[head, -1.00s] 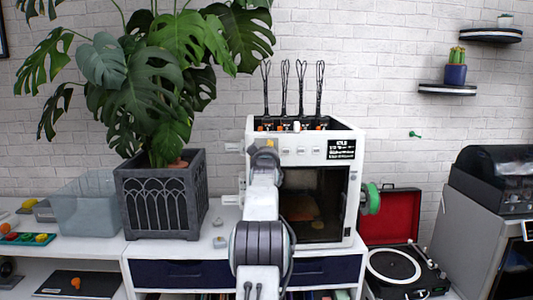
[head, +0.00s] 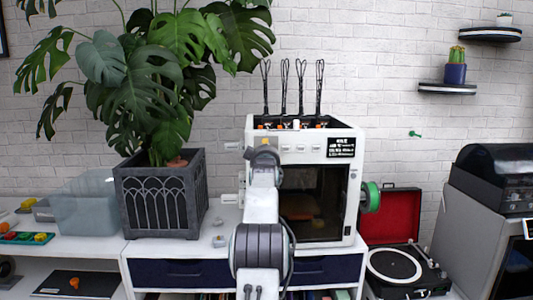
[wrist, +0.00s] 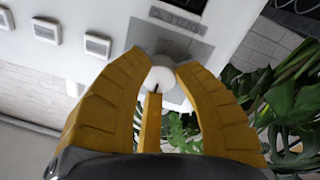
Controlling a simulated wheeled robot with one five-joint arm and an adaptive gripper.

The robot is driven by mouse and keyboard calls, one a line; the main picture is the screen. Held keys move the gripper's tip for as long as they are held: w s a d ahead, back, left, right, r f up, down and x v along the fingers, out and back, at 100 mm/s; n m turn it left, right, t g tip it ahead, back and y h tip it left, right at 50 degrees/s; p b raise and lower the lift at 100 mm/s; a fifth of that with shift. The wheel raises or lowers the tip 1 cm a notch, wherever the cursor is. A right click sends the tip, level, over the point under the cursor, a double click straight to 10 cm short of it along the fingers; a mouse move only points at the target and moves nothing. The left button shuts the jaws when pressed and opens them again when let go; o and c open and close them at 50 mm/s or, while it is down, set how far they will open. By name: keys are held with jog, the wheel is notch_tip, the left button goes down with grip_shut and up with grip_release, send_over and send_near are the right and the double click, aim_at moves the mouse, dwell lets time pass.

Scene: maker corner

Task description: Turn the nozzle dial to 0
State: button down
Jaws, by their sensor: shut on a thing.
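The white 3D printer (head: 345,200) stands on the cabinet, with its front panel facing me. In the wrist view the nozzle dial (wrist: 161,78) is a small round white knob with a dark pointer line, in front of a grey plate (wrist: 172,40) with lettering I cannot read fully. My gripper (wrist: 163,72) has its yellow fingers closed around the knob. The fingers hide the knob's sides and any scale marks there. In the head view my arm covers the dial, and a bit of yellow finger (head: 265,141) shows. The printer's display (head: 341,147) has text too small to read.
Square buttons (wrist: 97,44) sit beside the dial. A large potted plant (head: 160,195) stands close on the left. A green spool (head: 371,196) is on the printer's right side, with an open red record player (head: 395,262) beyond it.

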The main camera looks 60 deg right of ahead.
jog(key=shift+a+r, duration=0.1)
jog(key=shift+r, duration=0.05)
jog(key=c, duration=1.3)
grip_release()
jog(key=shift+w, duration=0.1)
jog(key=o, duration=0.4)
jog(key=shift+a, duration=0.1)
jog(key=shift+v, duration=5.9)
